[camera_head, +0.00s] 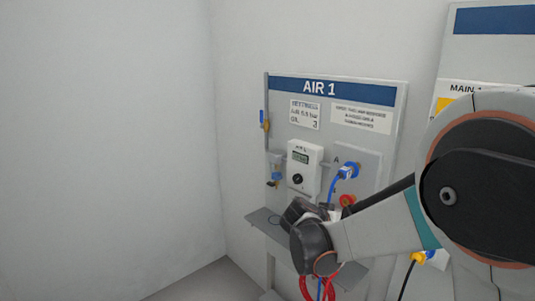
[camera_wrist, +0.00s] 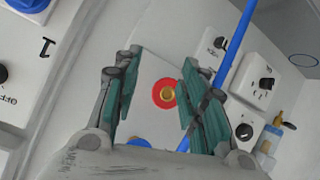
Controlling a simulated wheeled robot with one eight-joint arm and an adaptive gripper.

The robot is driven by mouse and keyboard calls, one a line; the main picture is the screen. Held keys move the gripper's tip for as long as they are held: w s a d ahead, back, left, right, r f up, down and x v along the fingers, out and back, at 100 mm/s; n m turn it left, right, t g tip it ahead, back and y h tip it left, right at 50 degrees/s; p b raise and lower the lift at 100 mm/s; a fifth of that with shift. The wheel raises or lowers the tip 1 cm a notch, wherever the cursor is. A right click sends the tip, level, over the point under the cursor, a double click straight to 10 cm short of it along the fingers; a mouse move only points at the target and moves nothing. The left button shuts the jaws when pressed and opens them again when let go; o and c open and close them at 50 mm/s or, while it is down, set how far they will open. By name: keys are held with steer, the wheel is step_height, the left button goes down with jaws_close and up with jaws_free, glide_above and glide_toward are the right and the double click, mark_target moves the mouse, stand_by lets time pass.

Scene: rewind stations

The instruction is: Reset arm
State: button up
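My gripper (camera_wrist: 157,78) shows in the wrist view with its two teal-padded fingers apart and nothing between the pads. Beyond the gap is a pale panel with a red ring (camera_wrist: 158,88) around a yellow centre. In the head view my arm reaches from the right to the AIR 1 station (camera_head: 395,92). My gripper (camera_head: 302,212) is at its lower part, partly hidden by my own wrist, in front of the small grey shelf (camera_head: 264,219). The arm looks bent and extended forward.
The station carries a white meter box (camera_head: 303,168), a blue connector with hose (camera_head: 349,170) and a red round fitting (camera_head: 347,200). Red hose (camera_head: 331,289) hangs below my wrist. A yellow connector (camera_head: 421,257) is lower right. The left side shows bare wall.

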steer(key=s+d+r+n+g+y, duration=0.1)
steer(key=s+r+y, duration=0.1)
steer(key=s, duration=0.7)
steer(key=s+d+r+n+y, duration=0.1)
steer(key=s+r+n+y, duration=0.15)
steer(key=s, duration=0.55)
steer(key=s+a+f+n+y, duration=0.1)
steer(key=s+a+y, duration=0.1)
steer(key=s, duration=0.6)
steer(key=s+a+f+n+y, duration=0.1)
steer(key=s+a+y, duration=0.1)
steer(key=s, duration=0.6)
steer(key=shift+a, duration=0.2)
